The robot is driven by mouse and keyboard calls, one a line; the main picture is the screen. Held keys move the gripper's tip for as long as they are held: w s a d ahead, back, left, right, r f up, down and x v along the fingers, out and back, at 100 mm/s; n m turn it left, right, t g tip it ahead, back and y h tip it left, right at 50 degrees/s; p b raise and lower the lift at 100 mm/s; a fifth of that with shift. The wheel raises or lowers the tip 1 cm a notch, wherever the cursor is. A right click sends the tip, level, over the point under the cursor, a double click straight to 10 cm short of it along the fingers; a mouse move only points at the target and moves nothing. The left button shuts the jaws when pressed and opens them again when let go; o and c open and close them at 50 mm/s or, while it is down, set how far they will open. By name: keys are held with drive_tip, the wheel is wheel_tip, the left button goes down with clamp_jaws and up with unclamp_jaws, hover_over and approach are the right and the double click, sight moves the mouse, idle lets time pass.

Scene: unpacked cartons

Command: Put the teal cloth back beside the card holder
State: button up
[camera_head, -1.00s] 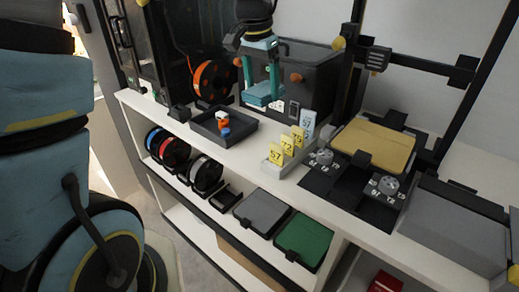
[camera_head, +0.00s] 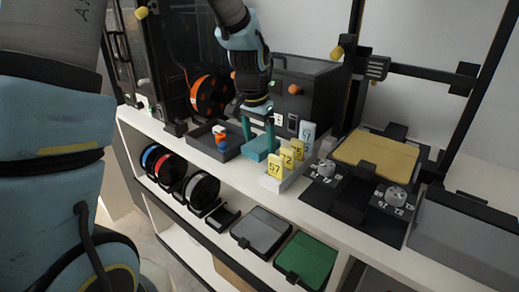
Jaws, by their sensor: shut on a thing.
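The teal cloth (camera_head: 261,148) is a small folded block between the fingers of my gripper (camera_head: 259,140). My gripper points down and is shut on it. The cloth is low at the white shelf top, just left of the card holder (camera_head: 281,181); I cannot tell whether it touches the surface. The card holder is a pale stand with yellow numbered cards (camera_head: 286,158) and a light blue card (camera_head: 307,136) at its back end.
A dark tray (camera_head: 203,146) with a small orange and blue object lies left of the cloth. A dark box and an orange spool (camera_head: 208,97) stand behind. A printer bed with a tan plate (camera_head: 377,158) is at right. Bare white shelf top (camera_head: 235,172) shows in front.

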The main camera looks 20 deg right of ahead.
sight(259, 145)
drive_tip(key=shift+f, duration=1.4)
drive_tip(key=shift+f, duration=0.15)
drive_tip(key=o, duration=1.2)
drive_tip(key=shift+c, duration=0.2)
wheel_tip(259, 145, up, 12)
drive_tip(key=a+b, duration=0.1)
drive_tip(key=a, duration=0.1)
drive_tip(key=s+a+f+n, duration=0.1)
drive_tip(key=a+f+n, duration=0.2)
drive_tip(key=a, duration=0.6)
drive_tip(key=s+a+f+n+y, duration=0.1)
drive_tip(key=a+n, duration=0.3)
drive_tip(key=a, duration=0.5)
drive_tip(key=s+a+f+n, duration=0.2)
drive_tip(key=a+f+n, duration=0.2)
drive_tip(key=a, duration=0.6)
drive_tip(key=shift+f+t, duration=0.3)
drive_tip(key=shift+t, duration=0.1)
drive_tip(key=shift+a, duration=0.1)
